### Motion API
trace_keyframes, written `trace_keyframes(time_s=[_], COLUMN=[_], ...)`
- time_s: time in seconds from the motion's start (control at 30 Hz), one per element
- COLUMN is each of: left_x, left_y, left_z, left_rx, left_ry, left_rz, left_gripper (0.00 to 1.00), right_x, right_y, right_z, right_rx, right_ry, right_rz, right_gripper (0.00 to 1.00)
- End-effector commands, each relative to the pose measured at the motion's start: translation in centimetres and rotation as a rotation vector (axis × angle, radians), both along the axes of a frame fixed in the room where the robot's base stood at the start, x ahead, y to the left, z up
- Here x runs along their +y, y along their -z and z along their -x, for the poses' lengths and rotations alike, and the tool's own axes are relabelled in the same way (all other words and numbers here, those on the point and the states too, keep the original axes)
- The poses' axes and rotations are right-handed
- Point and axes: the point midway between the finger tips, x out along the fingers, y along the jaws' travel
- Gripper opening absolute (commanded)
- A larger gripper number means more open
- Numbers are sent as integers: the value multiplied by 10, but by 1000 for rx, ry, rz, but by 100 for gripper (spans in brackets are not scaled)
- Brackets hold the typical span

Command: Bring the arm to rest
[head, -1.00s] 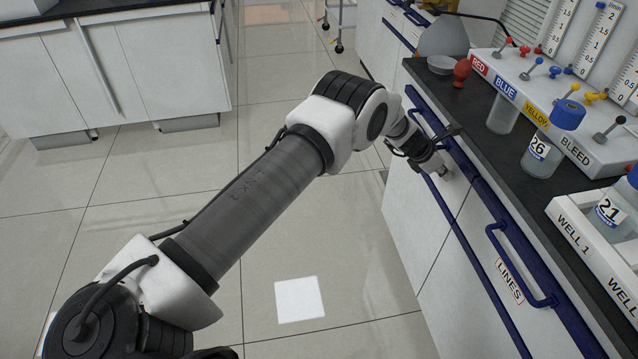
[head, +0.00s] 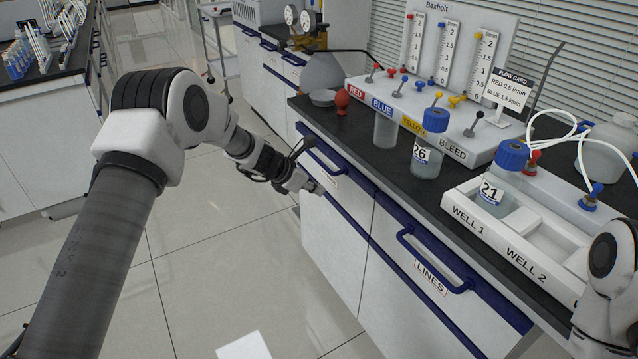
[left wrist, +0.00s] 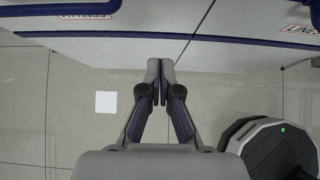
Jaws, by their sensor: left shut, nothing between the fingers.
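My left arm comes in from the left in the head view. Its gripper (head: 314,188) hangs in front of the white cabinet fronts, near a blue drawer handle, below the counter's edge. In the left wrist view the two fingers (left wrist: 160,80) are closed together with nothing between them. The cabinet front with its blue strip (left wrist: 160,38) is just ahead of the fingertips; I cannot tell the exact gap. Part of my right arm (head: 608,265) shows at the right edge of the head view; its gripper is out of view.
The black counter (head: 330,125) carries the valve panel (head: 440,118), bottle 26 (head: 428,155), bottle 21 (head: 490,198) and the white well tray (head: 470,212). The blue LINES drawer handle (head: 432,262) sticks out. The tiled floor (head: 190,250) is open to the left.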

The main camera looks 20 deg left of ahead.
Motion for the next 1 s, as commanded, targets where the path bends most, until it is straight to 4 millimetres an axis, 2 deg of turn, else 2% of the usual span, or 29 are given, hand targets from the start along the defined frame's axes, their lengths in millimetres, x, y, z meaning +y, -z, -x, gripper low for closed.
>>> trace_keyframes(time_s=[0.17,0.27,0.33,0.37,0.47,0.5,0.57,0.6,0.63,0.67,0.7,0.77,0.8,0.87,0.9,0.93,1.0], left_x=[1,-9,-20,-23,-27,-25,-20,-14,-9,-4,3,14,21,26,25,22,13], left_y=[0,21,49,63,111,127,146,156,161,164,166,164,159,146,140,136,130], left_z=[4,22,54,73,150,183,235,271,297,324,358,409,441,484,499,503,502], left_rx=[11,79,165,209,358,406,467,497,515,528,534,515,475,340,209,105,-122], left_ry=[1,18,50,74,184,249,371,471,556,649,788,1031,1223,1565,1763,1881,2079], left_rz=[0,-6,-15,-29,-135,-195,-290,-356,-405,-453,-514,-599,-648,-705,-735,-756,-814], left_gripper=[0,0,0,0,0,0,0,0,0,0,0,0,0,0,0,0,0], right_x=[0,0,0,0,0,0,0,0,0,0,0,0,0,0,0,0,0], right_y=[-6,-24,-33,-37,-50,-55,-62,-67,-70,-73,-78,-84,-88,-92,-91,-88,-87], right_z=[0,0,0,0,0,0,0,0,0,0,0,0,0,0,0,0,0], right_rx=[1,1,0,0,0,0,0,0,0,0,0,1,0,0,0,0,1], right_ry=[0,0,0,0,0,0,0,0,0,0,0,0,0,0,0,0,0], right_rz=[0,0,0,0,0,0,0,0,0,0,0,0,0,0,0,0,0], right_gripper=[46,46,46,46,46,46,46,46,46,46,46,46,46,46,46,46,46])
